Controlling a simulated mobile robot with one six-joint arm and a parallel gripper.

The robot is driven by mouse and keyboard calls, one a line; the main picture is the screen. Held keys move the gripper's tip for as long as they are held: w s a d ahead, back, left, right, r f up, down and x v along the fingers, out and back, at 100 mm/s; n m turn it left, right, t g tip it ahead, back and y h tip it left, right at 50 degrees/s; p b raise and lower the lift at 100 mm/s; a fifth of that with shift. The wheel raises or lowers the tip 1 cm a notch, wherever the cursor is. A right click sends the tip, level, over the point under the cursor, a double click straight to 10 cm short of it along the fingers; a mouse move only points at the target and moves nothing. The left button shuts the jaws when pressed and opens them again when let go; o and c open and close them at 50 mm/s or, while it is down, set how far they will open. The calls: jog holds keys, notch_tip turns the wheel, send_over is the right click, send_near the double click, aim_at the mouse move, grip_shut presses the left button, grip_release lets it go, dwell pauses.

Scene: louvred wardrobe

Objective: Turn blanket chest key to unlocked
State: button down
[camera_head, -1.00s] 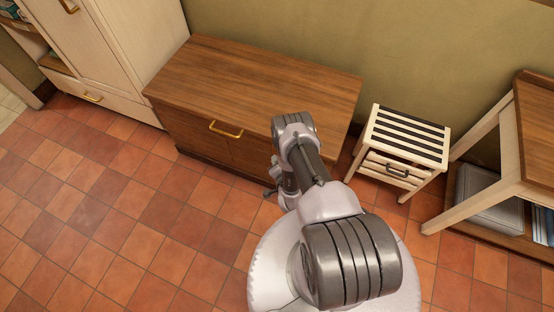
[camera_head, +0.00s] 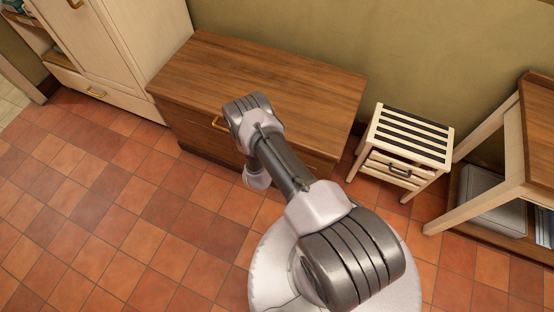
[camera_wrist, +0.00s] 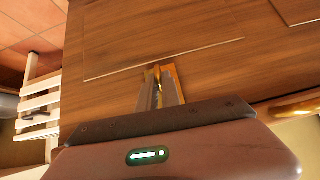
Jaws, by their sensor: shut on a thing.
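The blanket chest is the wide brown wooden chest (camera_head: 290,85) against the wall in the head view. Its front fills much of the wrist view (camera_wrist: 200,30). My gripper (camera_wrist: 158,76) is shut at the chest front, its fingertips on the small brass-coloured key (camera_wrist: 157,72). A brass plate (camera_wrist: 172,72) shows beside the fingertips. The fingers hide most of the key, so I cannot tell its angle. In the head view my arm hides the gripper and the key.
A brass handle (camera_head: 219,124) sits on the chest front, close to my arm. A slatted cream stool (camera_head: 405,135) stands right of the chest, a pale wardrobe (camera_head: 125,45) left of it. The tiled floor (camera_head: 110,215) in front is clear.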

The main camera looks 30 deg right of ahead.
jog(key=shift+w+g, duration=0.1)
jog(key=shift+g, duration=0.2)
dwell(0.4)
jog(key=c, duration=1.5)
grip_release()
jog(key=shift+c, duration=0.2)
jog(key=p+v, duration=0.7)
jog(key=v, duration=1)
jog(key=shift+a, duration=0.35)
